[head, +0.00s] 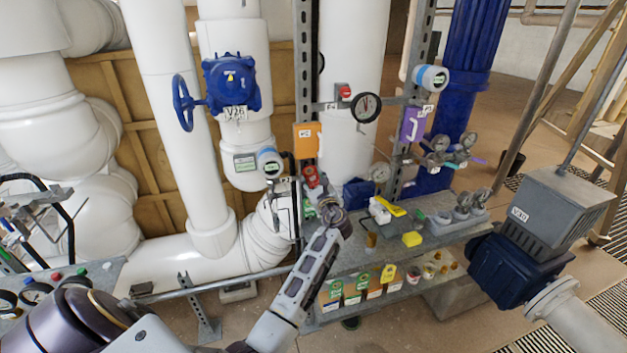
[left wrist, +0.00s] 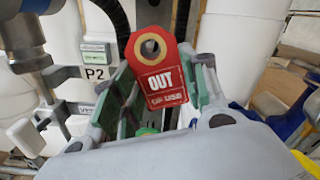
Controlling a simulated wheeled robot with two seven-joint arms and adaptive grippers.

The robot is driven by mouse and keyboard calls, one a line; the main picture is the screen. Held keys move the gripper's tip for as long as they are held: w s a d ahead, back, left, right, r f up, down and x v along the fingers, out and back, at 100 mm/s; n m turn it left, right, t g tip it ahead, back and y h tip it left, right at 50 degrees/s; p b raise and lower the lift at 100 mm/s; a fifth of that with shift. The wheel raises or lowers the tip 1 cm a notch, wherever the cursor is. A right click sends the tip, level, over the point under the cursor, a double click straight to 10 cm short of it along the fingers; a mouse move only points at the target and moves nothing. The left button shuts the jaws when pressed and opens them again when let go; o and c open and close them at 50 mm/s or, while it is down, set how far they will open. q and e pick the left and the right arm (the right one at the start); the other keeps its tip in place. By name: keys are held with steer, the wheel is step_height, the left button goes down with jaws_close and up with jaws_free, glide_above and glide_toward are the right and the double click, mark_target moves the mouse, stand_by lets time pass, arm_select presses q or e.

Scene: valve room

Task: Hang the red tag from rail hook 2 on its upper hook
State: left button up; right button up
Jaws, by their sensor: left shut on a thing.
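My left gripper (head: 318,192) is up at the pipework behind the shelf, its arm reaching up from the bottom of the head view. It is shut on the red tag (head: 310,176). In the left wrist view the red tag (left wrist: 160,75) stands up between the green-padded fingers (left wrist: 158,100), its printed face reading OUT OF USE and its round eyelet hole free at the top. A plate marked P2 (left wrist: 95,73) and a metal fitting (left wrist: 58,75) are left of the tag. I cannot make out the upper hook clearly. My right gripper is not in view.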

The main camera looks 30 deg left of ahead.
arm_select(q)
steer(key=shift+f, duration=0.15)
stand_by(0.5)
steer(key=o, duration=0.8)
steer(key=shift+d, duration=0.1)
steer(key=shift+v, duration=5.95)
steer(key=shift+f, duration=0.1)
